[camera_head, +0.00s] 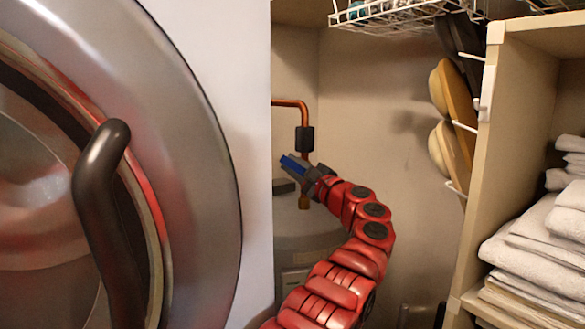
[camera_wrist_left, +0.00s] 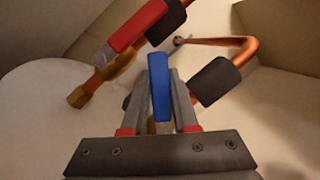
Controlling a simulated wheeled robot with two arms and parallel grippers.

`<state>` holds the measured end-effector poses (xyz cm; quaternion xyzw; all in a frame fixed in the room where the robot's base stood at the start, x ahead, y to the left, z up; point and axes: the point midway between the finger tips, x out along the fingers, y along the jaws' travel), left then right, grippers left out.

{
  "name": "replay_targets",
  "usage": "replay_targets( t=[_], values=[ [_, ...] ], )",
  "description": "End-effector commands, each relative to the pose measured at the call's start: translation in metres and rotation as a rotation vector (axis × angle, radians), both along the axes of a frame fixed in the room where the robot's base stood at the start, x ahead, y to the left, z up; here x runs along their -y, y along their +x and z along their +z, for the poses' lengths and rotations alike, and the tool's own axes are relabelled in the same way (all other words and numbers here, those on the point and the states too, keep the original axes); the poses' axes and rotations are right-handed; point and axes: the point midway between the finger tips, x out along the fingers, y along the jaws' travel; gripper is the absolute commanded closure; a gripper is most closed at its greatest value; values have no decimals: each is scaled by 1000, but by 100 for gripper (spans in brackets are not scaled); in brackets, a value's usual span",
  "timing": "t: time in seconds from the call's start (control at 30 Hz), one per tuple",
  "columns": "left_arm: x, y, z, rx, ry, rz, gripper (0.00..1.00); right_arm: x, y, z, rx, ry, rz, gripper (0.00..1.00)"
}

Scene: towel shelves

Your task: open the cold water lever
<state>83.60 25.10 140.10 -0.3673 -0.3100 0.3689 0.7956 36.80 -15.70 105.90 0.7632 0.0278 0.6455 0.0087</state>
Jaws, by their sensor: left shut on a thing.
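The cold water lever is a blue handle (camera_head: 294,166) by the copper pipe at the back, above the tank. In the left wrist view the blue lever (camera_wrist_left: 158,85) stands between the two grey fingers and sticks out past their tips. My left gripper (camera_head: 310,171), on the red arm, is shut on it. The fingers also show in the left wrist view (camera_wrist_left: 160,100), one on each side of the lever. The valve under the blue lever is mostly hidden by the gripper. My right gripper is not in view.
A red lever (camera_wrist_left: 136,24) on a brass valve (camera_wrist_left: 90,88) is close beside the gripper. Copper pipes (camera_head: 292,102) with black sleeves (camera_head: 306,139) rise from the tank (camera_head: 318,235). A white washer door side (camera_head: 255,190) is left; a towel shelf (camera_head: 497,140) is right.

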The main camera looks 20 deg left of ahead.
Motion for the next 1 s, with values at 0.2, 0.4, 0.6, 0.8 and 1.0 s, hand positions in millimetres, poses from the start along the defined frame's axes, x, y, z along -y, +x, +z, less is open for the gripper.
replay_targets(
  t=[0.2,0.4,0.6,0.8,1.0],
  values=[
    [1,0,-1,-1,-1,-2,48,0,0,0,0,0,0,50],
    [0,0,0,0,-1,-1,43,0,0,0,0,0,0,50],
    [2,-1,-2,3,-1,0,43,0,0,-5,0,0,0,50],
    [19,-12,-15,5,-1,0,43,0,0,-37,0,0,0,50],
    [57,-37,-25,4,-2,-3,43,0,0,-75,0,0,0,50]
  ],
)
